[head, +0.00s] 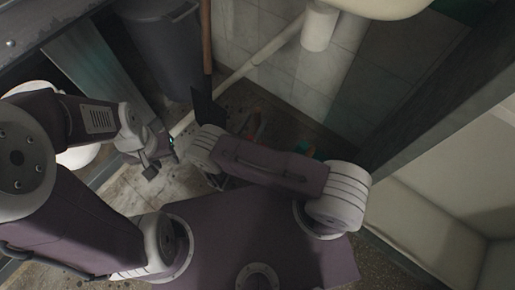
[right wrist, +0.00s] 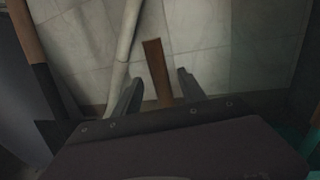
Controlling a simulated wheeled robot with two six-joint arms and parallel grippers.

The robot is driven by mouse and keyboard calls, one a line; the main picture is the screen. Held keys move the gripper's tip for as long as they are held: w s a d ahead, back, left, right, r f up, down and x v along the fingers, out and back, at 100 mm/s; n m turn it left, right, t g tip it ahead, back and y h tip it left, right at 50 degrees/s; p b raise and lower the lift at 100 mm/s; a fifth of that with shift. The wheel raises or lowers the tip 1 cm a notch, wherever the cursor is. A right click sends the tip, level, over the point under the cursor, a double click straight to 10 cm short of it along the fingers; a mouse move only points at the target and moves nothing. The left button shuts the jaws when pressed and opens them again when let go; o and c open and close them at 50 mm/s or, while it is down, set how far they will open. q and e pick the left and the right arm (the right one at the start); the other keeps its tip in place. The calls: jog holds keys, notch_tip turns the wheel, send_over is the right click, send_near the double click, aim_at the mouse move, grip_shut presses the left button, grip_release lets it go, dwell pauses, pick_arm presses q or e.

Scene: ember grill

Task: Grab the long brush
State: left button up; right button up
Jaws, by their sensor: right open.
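A brown wooden handle (right wrist: 157,62) stands up between the fingertips of my right gripper (right wrist: 157,78) in the right wrist view. The fingers are open, with a gap on each side of it. Its lower end is hidden behind the gripper, so I cannot tell for sure whether it is the long brush. A second long handle (head: 206,38), brown above and black below, leans at the wall; it also shows at the left of the right wrist view (right wrist: 27,35). My left gripper (head: 150,162) is low over the floor at left, apart from both handles. My right gripper is hidden in the head view.
A pale pipe (head: 262,52) runs along the tiled wall close to the handles. A grey bin (head: 163,50) stands to the left. A white round object (head: 78,156) is partly behind my left arm.

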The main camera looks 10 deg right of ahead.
jog(key=b+x, duration=0.3)
jog(key=x, duration=0.2)
jog(key=shift+d, duration=0.1)
jog(key=shift+r, duration=0.1)
grip_shut()
dwell(1.1)
